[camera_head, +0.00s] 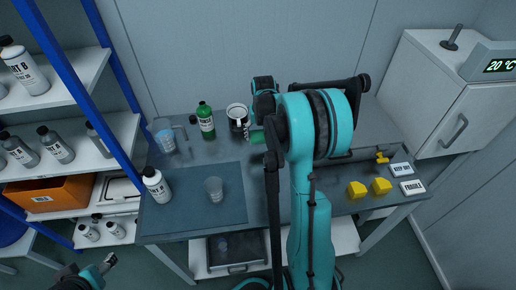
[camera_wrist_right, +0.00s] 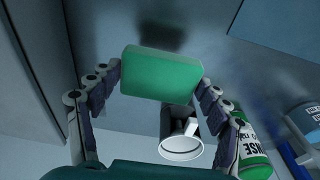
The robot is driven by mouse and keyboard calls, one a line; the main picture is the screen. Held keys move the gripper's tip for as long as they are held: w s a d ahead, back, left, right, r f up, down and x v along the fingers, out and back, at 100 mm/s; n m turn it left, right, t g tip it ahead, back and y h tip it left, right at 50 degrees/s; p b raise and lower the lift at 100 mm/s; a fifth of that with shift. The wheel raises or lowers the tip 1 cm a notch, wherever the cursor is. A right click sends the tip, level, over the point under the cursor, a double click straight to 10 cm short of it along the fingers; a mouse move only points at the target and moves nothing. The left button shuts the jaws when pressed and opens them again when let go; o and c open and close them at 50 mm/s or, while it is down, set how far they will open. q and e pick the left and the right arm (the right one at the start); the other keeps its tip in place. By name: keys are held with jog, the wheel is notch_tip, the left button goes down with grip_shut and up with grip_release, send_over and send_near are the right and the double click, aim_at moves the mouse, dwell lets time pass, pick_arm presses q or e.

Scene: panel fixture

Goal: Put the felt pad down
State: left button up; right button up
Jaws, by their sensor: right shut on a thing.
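The felt pad (camera_wrist_right: 162,74) is a green block in the right wrist view. My right gripper (camera_wrist_right: 160,84) is shut on it, with a finger at each end. In the head view the pad (camera_head: 257,136) is a small green patch by my right gripper (camera_head: 254,130), over the back of the table and mostly hidden by my arm. In the wrist view a white-rimmed mug (camera_wrist_right: 181,148) shows below the pad, apart from it. My left gripper (camera_head: 106,263) is at the lower left corner of the head view, away from the table; its jaws are too small to judge.
On the table (camera_head: 180,222) stand a green bottle (camera_head: 206,122), a mug (camera_head: 237,114), a measuring jug (camera_head: 164,136), a white bottle (camera_head: 156,186) and a clear cup (camera_head: 214,189). Yellow blocks (camera_head: 357,190) and label plates (camera_head: 412,187) lie right. A dark mat area is mostly bare.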

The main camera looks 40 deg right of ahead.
aim_at(261, 150)
notch_tip(261, 150, down, 6)
jog(key=shift+r+b, duration=0.1)
jog(key=shift+b, duration=0.8)
jog(key=shift+f, duration=0.2)
jog(key=o, duration=1)
